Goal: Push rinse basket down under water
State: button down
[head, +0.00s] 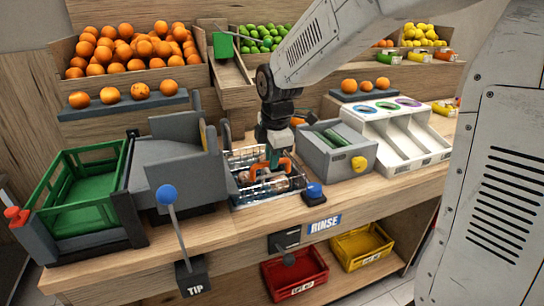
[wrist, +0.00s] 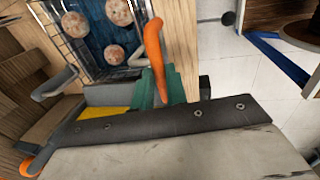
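The rinse basket (head: 240,162) is a wire basket in the counter opening above the RINSE label in the head view. Several brownish, dirty oranges lie in it. The wrist view shows the basket (wrist: 72,62) at upper left, with dirty oranges over a dark blue bottom.
A blue button (head: 314,190) stands right of the basket. A grey box (head: 335,150) with a yellow knob is farther right, and a grey machine (head: 185,165) stands left. A blue-knobbed TIP lever (head: 168,197) rises in front. Red (head: 295,275) and yellow (head: 362,245) crates sit below.

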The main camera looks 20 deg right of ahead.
notch_tip(320, 180, down, 11)
jog(key=shift+s+r, duration=0.1)
jog(key=shift+r, duration=0.1)
dwell(0.3)
jog(key=c, duration=1.4)
grip_release()
jog(key=shift+r, duration=0.15)
notch_tip(320, 180, up, 8)
jog(key=s, duration=0.1)
jog(key=shift+s+f, duration=0.2)
jog(key=shift+f, duration=0.05)
